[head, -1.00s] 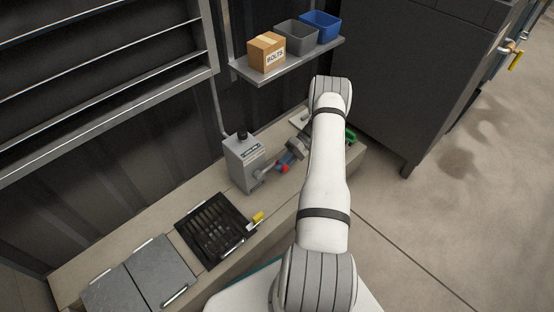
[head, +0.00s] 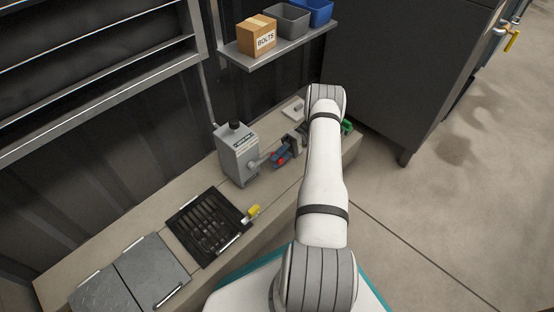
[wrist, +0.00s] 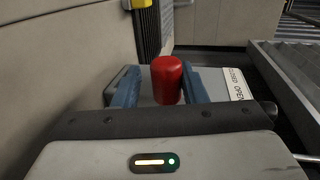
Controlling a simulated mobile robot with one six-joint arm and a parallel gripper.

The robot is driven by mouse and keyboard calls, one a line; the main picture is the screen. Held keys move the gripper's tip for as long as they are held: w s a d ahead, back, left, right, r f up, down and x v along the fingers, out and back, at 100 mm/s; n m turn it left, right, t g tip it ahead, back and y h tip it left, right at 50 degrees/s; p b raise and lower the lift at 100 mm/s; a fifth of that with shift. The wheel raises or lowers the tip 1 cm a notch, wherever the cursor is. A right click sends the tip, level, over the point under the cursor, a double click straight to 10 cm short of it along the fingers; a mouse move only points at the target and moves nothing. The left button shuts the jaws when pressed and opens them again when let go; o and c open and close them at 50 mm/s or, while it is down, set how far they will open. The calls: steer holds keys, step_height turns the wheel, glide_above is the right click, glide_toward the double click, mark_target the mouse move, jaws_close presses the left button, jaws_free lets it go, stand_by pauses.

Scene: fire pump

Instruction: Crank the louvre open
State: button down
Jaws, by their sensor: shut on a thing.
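A grey crank box (head: 238,158) with a black top knob stands on the bench in the head view. Its crank arm reaches right to a red knob (head: 282,160). My gripper (head: 283,154) is at that knob. In the wrist view the red knob (wrist: 167,80) stands between the blue fingers of my gripper (wrist: 160,88), which is shut on it. A white label (wrist: 237,84) there reads CLOSED and OPEN. The louvre (head: 95,75), with long horizontal slats, is on the wall at upper left. The slats look apart, with dark gaps; their exact angle is unclear.
A shelf (head: 278,50) with a BOLTS carton (head: 257,36) and bins hangs above. A dark cabinet (head: 415,70) stands right. Floor at right is open.

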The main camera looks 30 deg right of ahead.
steer(key=shift+s+a+f, duration=0.15)
steer(key=shift+f, duration=0.3)
steer(key=shift+s+a+f, duration=0.15)
steer(key=shift+f, duration=0.25)
steer(key=c, duration=1.1)
jaws_free()
steer(key=shift+f, duration=0.1)
steer(key=shift+w, duration=0.1)
steer(key=shift+r+p, duration=0.35)
steer(key=shift+r, duration=0.15)
step_height(320, 180, up, 9)
steer(key=p, duration=0.4)
steer(key=shift+d, duration=0.1)
steer(key=shift+r, duration=0.3)
